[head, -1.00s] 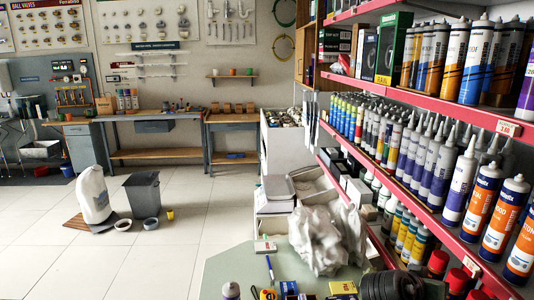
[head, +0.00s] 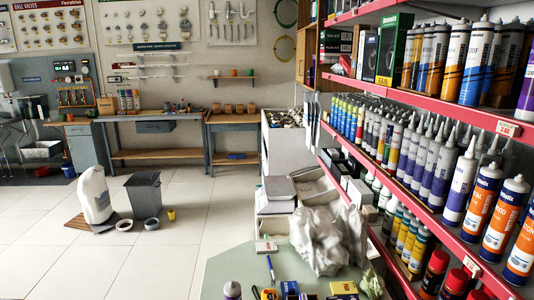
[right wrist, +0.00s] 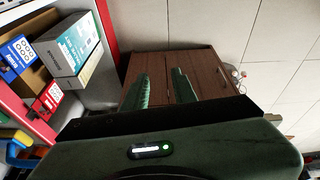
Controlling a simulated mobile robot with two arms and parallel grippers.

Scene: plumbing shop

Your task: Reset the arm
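My right gripper (right wrist: 161,76) shows in the right wrist view. Its two dark green fingers stand apart, with nothing held between them. Beyond the fingers is a brown wooden cabinet (right wrist: 200,65). Neither gripper shows in the head view. My left gripper is in no frame.
Red-edged shelves (head: 420,112) full of cartridges line the right side in the head view. A grey-green table (head: 225,268) with small items and a crumpled white bag (head: 316,240) is close in front. A grey bin (head: 144,194) stands on the open tiled floor at left.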

